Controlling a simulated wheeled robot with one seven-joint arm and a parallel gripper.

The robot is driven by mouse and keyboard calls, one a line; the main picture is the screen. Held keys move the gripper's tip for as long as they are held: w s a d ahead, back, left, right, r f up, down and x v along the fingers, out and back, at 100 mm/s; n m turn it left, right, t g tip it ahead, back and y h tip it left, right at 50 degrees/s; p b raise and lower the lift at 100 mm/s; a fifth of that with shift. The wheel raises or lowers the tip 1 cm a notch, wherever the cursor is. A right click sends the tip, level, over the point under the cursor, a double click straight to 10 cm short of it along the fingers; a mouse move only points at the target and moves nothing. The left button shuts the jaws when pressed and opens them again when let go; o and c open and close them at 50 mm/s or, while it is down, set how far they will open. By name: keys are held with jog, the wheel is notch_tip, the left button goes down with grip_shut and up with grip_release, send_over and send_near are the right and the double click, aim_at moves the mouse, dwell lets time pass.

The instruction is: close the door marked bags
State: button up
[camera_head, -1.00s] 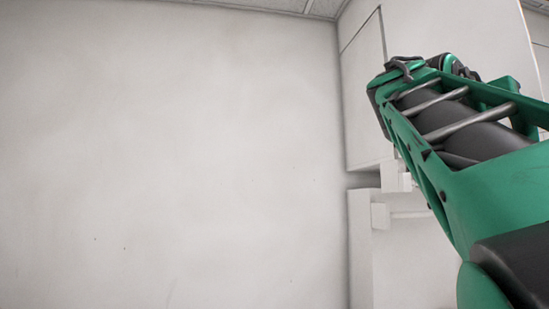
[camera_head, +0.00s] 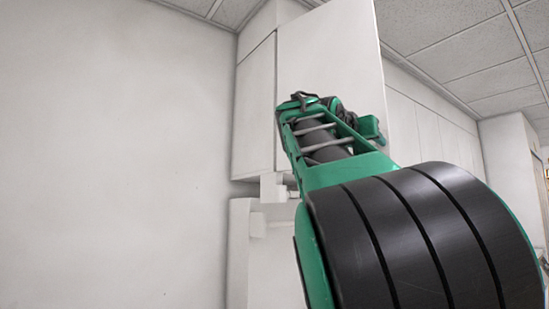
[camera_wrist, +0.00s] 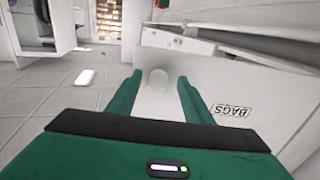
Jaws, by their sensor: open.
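In the wrist view the door marked bags (camera_wrist: 262,90) is a white panel, with its black-lettered label (camera_wrist: 231,111) upside down to the right of my fingers. My gripper (camera_wrist: 158,84) is open, its two green fingers spread apart. A pale round knob-like shape (camera_wrist: 158,78) shows between the fingers; I cannot tell whether anything touches it. In the head view a large white panel (camera_head: 335,50) stands out from the wall cabinets, behind my arm. No label shows on it there, and my fingertips are hidden.
White wall cabinets (camera_head: 430,115) run along the right. A bare wall (camera_head: 110,150) fills the left. In the wrist view an open cabinet (camera_wrist: 35,20) with dark contents stands at upper left, near stacked boxes (camera_wrist: 107,18). The tiled floor (camera_wrist: 40,100) at left is clear.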

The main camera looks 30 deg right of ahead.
jog(key=shift+w+d, duration=0.1)
jog(key=shift+d, duration=0.1)
grip_shut()
jog(key=shift+d, duration=0.1)
